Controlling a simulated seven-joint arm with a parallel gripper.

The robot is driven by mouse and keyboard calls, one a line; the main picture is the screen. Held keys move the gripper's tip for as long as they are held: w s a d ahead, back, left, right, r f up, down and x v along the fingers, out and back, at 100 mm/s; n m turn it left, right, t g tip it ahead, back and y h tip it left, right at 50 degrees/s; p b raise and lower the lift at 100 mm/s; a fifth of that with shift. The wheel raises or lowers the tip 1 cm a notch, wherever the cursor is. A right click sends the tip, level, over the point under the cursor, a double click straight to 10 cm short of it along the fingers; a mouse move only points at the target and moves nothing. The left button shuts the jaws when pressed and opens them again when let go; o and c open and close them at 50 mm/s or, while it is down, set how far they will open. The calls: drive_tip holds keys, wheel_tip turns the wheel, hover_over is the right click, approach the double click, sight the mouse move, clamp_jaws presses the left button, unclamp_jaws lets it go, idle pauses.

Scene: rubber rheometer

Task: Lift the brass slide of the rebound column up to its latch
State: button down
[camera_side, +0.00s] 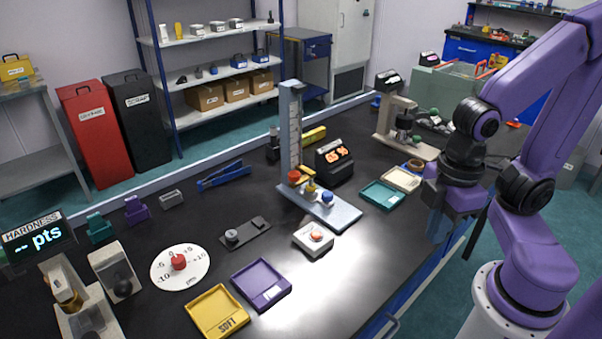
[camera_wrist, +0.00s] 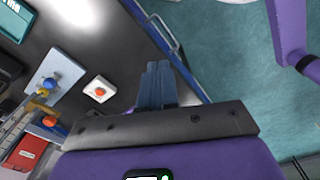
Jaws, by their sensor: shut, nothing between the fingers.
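The rebound column (camera_side: 291,130) stands upright on a pale blue-grey base (camera_side: 345,217) at the middle of the bench. Its brass slide (camera_side: 310,189) sits low, just above the base, between a red knob (camera_side: 294,176) and a blue knob (camera_side: 327,197). In the wrist view the base (camera_wrist: 61,62), the blue knob (camera_wrist: 49,83) and the red knob (camera_wrist: 49,121) show at the left edge, with the brass part (camera_wrist: 41,93) between them. My gripper (camera_side: 436,233) hangs at the bench's right edge, well apart from the column. Its blue fingers (camera_wrist: 158,70) are together and empty.
A white box with an orange button (camera_side: 314,238) stands in front of the base. A black unit (camera_side: 334,161) stands behind it. A teal tray (camera_side: 382,195) and a cream tray (camera_side: 402,179) lie between the column and my arm. Bare bench lies in front of the trays.

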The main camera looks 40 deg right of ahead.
drive_tip(key=c, duration=1.8)
unclamp_jaws()
drive_tip(key=o, duration=0.5)
drive_tip(key=shift+w+a, duration=0.1)
drive_tip(key=o, duration=0.5)
drive_tip(key=shift+w+a+r, duration=0.2)
drive_tip(key=shift+w+a, duration=0.05)
drive_tip(key=shift+w, duration=0.15)
drive_tip(key=w+a+r+m, duration=0.3)
drive_tip(key=w, duration=0.4)
wheel_tip(320, 180, up, 5)
drive_tip(key=m, duration=1.3)
hover_over(293, 172)
wheel_tip(293, 172, down, 17)
drive_tip(key=shift+r, duration=0.2)
